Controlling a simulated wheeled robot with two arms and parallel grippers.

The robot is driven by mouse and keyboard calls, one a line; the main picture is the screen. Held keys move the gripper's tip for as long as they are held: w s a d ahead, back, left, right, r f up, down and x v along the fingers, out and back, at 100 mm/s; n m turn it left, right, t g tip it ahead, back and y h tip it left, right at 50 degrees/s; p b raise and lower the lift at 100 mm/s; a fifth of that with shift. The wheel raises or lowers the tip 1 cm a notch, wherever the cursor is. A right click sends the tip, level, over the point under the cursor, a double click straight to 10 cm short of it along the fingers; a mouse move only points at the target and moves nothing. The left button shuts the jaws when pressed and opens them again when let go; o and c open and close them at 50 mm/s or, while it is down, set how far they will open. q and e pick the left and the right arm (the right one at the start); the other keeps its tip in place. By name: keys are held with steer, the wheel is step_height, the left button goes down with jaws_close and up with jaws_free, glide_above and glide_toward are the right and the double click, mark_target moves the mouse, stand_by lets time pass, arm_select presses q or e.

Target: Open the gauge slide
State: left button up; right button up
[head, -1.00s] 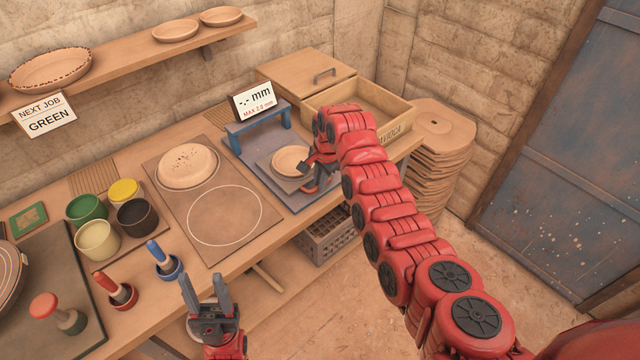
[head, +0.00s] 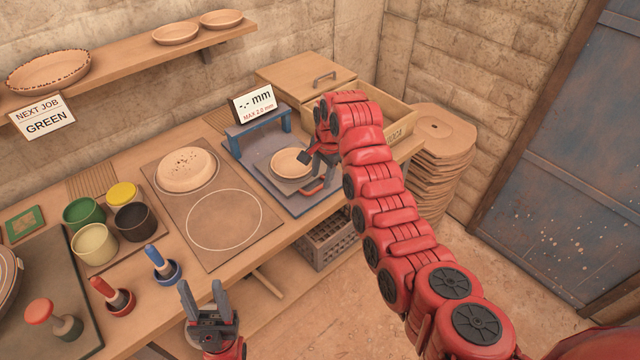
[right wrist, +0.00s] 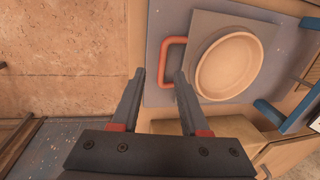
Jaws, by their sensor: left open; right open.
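The gauge slide (head: 275,178) is a grey plate with a red-orange handle (head: 318,187) at its front edge. A round clay dish (head: 291,163) sits on it, in front of the blue gauge bridge (head: 258,128). The right wrist view shows the handle (right wrist: 163,62) and dish (right wrist: 228,66) from above. My right gripper (head: 307,158) is open and empty, just above the handle. In the wrist view the handle's bar lies between my fingertips (right wrist: 159,76); I cannot tell the height gap. My left gripper (head: 203,292) is open and empty at the bench's front edge.
The gauge display (head: 254,102) reads "-.- mm". A wooden box (head: 400,118) stands behind my right arm, beside stacked boards (head: 440,150). Paint pots (head: 97,242) and stampers (head: 163,265) stand on the left. A crate (head: 328,240) sits under the bench.

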step_height(320, 180, up, 13)
steer(key=s+d+p, duration=0.1)
steer(key=shift+s+d, duration=0.2)
steer(key=shift+s, duration=0.2)
steer(key=shift+w+f, duration=0.1)
